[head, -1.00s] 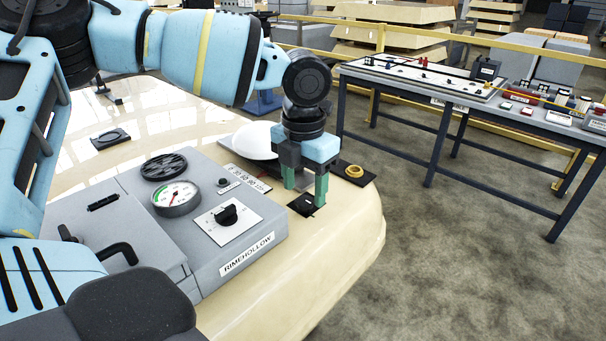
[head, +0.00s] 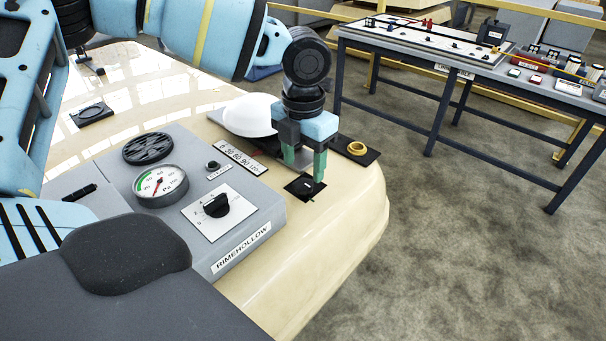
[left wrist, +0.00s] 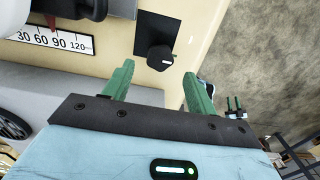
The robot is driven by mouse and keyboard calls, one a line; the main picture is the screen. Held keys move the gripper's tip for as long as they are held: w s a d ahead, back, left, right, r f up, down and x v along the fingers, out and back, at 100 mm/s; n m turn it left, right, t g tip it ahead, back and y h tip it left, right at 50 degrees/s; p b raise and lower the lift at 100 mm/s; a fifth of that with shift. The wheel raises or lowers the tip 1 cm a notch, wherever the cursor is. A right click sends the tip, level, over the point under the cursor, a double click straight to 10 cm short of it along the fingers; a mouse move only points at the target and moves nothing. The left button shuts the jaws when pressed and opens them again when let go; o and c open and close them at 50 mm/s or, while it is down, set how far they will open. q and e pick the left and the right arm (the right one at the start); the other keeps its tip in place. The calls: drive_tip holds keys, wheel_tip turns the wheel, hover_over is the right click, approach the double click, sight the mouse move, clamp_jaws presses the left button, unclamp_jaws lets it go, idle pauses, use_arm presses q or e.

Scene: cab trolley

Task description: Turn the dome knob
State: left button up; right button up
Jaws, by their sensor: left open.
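A small black knob sits on a black square plate (head: 305,187) on the cream top. In the left wrist view the knob (left wrist: 160,57) is round and dark with a small white mark. My left gripper (head: 306,172) points down over it with green fingers apart. In the left wrist view the knob lies between and just beyond the fingertips (left wrist: 159,72), with space at each side; I cannot tell touching. A white dome (head: 250,116) stands behind left of the gripper, beside a strip scale (head: 241,157) numbered up to 120.
A grey RIMEHOLLOW box (head: 262,218) with a round gauge (head: 160,184) and a black selector knob (head: 216,205) stands left of the gripper. A workbench (head: 450,75) stands beyond open floor.

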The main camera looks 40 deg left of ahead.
sight(303, 183)
use_arm(q)
drive_tip(key=shift+f, duration=2.1)
drive_tip(key=c, duration=1)
